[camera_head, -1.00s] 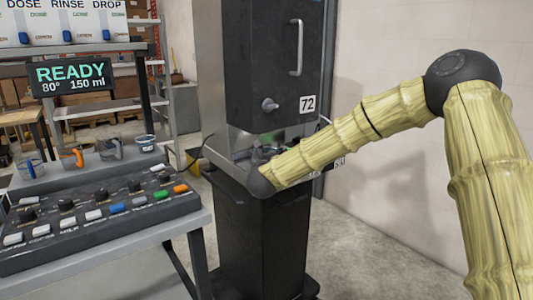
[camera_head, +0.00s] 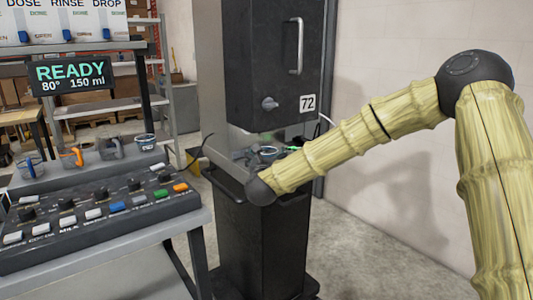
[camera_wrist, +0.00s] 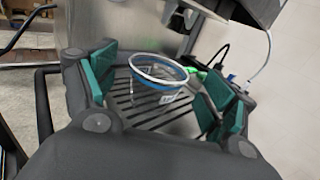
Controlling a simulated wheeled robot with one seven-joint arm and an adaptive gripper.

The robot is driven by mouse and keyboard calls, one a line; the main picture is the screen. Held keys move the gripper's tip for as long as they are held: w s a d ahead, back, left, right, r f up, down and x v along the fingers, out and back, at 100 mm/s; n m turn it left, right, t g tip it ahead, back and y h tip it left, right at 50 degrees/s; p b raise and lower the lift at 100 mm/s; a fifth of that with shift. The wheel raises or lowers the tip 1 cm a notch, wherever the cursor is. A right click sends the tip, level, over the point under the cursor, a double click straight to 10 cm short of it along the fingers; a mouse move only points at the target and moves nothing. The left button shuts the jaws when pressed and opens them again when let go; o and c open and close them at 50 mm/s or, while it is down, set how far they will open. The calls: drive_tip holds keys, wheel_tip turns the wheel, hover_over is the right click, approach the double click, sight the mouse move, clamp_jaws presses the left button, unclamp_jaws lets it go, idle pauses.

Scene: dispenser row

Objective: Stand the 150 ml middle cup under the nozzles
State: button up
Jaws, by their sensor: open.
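A clear cup with a blue rim band (camera_wrist: 157,72) stands upright on a dark slotted drip tray (camera_wrist: 125,98) in the wrist view. Its rim also shows in the machine bay in the head view (camera_head: 268,150). My gripper (camera_wrist: 160,86) is open, its green pads apart on either side of the cup, with a visible gap at each side. The black dispenser (camera_head: 270,60), marked 72, has its body above the bay. I cannot make out the nozzles clearly or read any size on the cup.
Several other cups, including one with an orange handle (camera_head: 72,158), stand on a shelf at left. A button panel (camera_head: 100,215) lies in front of them. The display (camera_head: 72,75) reads READY, 80°, 150 ml. Open floor (camera_head: 370,255) lies right of the dispenser.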

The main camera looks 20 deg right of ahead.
drive_tip(key=v, duration=0.8)
drive_tip(key=s+a+f+n+g+y, duration=0.25)
drive_tip(key=f+n, duration=0.45)
drive_tip(key=f, duration=0.5)
drive_tip(key=s+a+f+n+g+y, duration=0.15)
drive_tip(key=s+a+f+n, duration=0.35)
drive_tip(key=f, duration=0.7)
drive_tip(key=s+f+n+g+y, duration=0.35)
drive_tip(key=s+f+n, duration=0.95)
drive_tip(key=f, duration=0.6)
drive_tip(key=s+d+f+n+g, duration=0.25)
drive_tip(key=s+f+n, duration=0.2)
drive_tip(key=s, duration=0.65)
drive_tip(key=s+d+f+n+g+h, duration=0.15)
drive_tip(key=s+f+n+g, duration=0.3)
drive_tip(key=s, duration=0.65)
drive_tip(key=s+d+f+n+g, duration=0.35)
drive_tip(key=s+n, duration=0.25)
drive_tip(key=s, duration=0.4)
wheel_tip(320, 180, up, 13)
drive_tip(key=t+p, duration=0.1)
drive_tip(key=p, duration=1.3)
drive_tip(key=shift+a+r, duration=0.25)
drive_tip(key=shift+a, duration=0.1)
